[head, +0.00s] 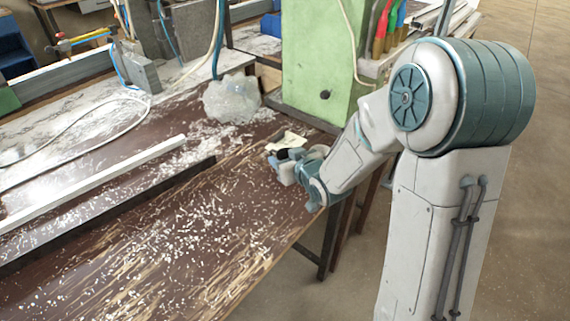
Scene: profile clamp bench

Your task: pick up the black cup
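My gripper (281,167) is at the right edge of the bench top, low over the wood, in front of the green machine block. It is small in the picture, and I cannot tell how far its fingers are apart. A small dark shape (291,154) shows right at the gripper. It may be the black cup or part of the gripper itself; I cannot tell which. No other black cup can be made out on the bench.
The bench top (190,240) is strewn with pale shavings. A crumpled clear plastic bag (232,98) lies behind my gripper, beside the green machine block (318,60). A small cream piece (288,140) lies close by. A long white profile (95,182) runs along the left.

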